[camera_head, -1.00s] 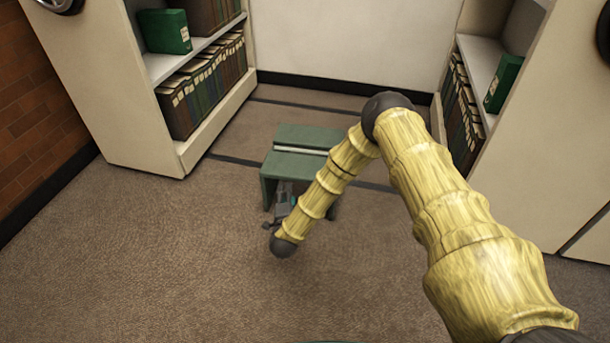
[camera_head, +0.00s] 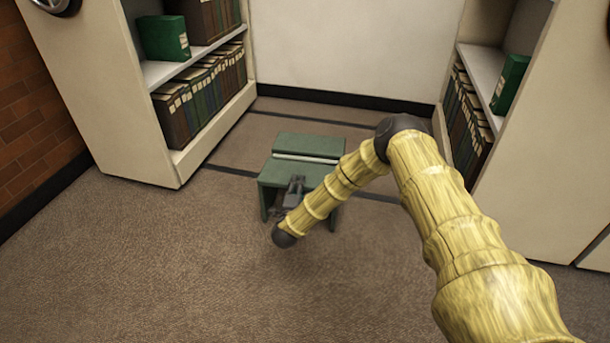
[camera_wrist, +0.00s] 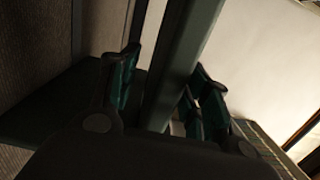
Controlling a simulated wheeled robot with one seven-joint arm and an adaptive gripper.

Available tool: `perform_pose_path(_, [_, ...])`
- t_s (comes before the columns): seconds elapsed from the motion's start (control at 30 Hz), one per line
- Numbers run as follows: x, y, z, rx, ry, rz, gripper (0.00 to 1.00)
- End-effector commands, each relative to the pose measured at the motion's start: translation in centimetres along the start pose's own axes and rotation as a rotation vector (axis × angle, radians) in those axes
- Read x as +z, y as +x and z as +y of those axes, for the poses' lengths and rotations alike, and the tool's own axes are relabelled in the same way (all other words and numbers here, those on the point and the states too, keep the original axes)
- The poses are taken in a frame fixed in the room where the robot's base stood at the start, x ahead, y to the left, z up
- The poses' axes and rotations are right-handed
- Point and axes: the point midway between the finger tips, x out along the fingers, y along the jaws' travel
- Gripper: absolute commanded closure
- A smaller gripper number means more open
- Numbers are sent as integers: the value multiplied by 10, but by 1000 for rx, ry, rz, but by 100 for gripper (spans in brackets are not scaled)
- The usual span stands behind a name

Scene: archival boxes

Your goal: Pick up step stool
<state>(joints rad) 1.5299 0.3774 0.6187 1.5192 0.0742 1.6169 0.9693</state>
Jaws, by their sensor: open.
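The green step stool (camera_head: 310,144) stands upright on the carpet between the shelves, with a pale strip across its top. My gripper (camera_head: 296,182) is at the front edge of its lower step. In the wrist view my gripper (camera_wrist: 165,68) is open, with one finger on each side of a dark green board of the stool (camera_wrist: 186,60). A gap shows beside the board, and I cannot tell whether either finger touches it. My forearm covers the stool's right front part.
A left shelf unit (camera_head: 115,110) and a right shelf unit (camera_head: 545,170) hold books and green boxes. A white wall (camera_head: 350,45) closes the aisle behind the stool. The carpet (camera_head: 150,270) in front and to the left is clear.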

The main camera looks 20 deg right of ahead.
Motion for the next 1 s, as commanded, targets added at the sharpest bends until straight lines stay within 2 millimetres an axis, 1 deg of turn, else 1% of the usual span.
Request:
perform_pose_path(0.17, [0,8,0,-1,1,0,53])
perform_pose_path(0.57, [-2,48,-5,0,0,0,53])
perform_pose_path(0.67, [-2,52,-7,0,0,0,53])
perform_pose_path(0.83, [-2,52,-8,0,0,0,53])
perform_pose_path(0.87, [-2,52,-8,0,0,0,56])
perform_pose_path(1.0, [-2,52,-8,0,0,0,82])
